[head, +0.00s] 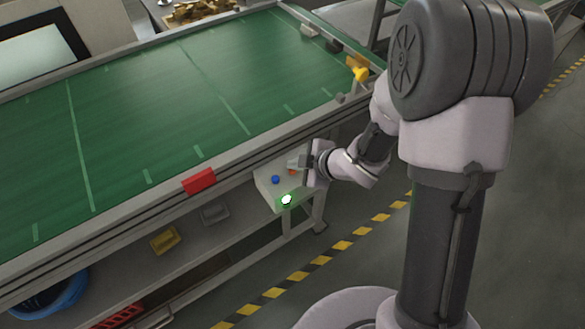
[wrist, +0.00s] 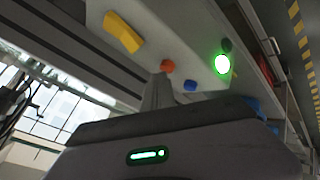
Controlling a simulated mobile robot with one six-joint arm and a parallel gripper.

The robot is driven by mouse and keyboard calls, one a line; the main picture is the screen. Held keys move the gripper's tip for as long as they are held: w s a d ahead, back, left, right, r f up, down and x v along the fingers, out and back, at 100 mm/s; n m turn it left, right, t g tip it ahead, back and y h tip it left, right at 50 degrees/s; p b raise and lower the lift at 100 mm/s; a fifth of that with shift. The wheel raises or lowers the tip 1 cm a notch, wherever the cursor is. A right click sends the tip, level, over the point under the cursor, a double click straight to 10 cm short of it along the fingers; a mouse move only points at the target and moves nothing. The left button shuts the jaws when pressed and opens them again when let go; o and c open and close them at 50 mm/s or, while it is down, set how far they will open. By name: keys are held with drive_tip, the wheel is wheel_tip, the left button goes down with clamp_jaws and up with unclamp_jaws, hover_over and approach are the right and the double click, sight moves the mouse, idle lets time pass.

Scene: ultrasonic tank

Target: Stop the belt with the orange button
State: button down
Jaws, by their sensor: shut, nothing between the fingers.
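The orange button (wrist: 167,66) sits on a pale control box, just beyond my fingertips in the wrist view. In the head view the orange button (head: 292,171) is partly hidden by my gripper (head: 296,162). My gripper (wrist: 158,78) is shut and empty, pointing at the box face; I cannot tell whether it touches the button. The control box (head: 267,193) hangs at the belt's front side. The green belt (head: 160,95) runs across the upper left; whether it moves cannot be told.
A blue button (head: 275,179) and a lit green button (head: 286,199) share the box. The wrist view shows a yellow bar (wrist: 122,32) there too. A red block (head: 199,181) is on the belt's front rail. Yellow and grey bins stand on the lower shelf. Floor at right is clear.

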drive_tip(key=shift+f, duration=0.15)
idle(0.3)
drive_tip(key=shift+r+p, duration=0.7)
drive_tip(key=shift+r, duration=0.15)
wheel_tip(320, 180, up, 5)
drive_tip(key=p, duration=0.4)
drive_tip(key=shift+r+p, duration=0.15)
drive_tip(key=shift+p, duration=0.2)
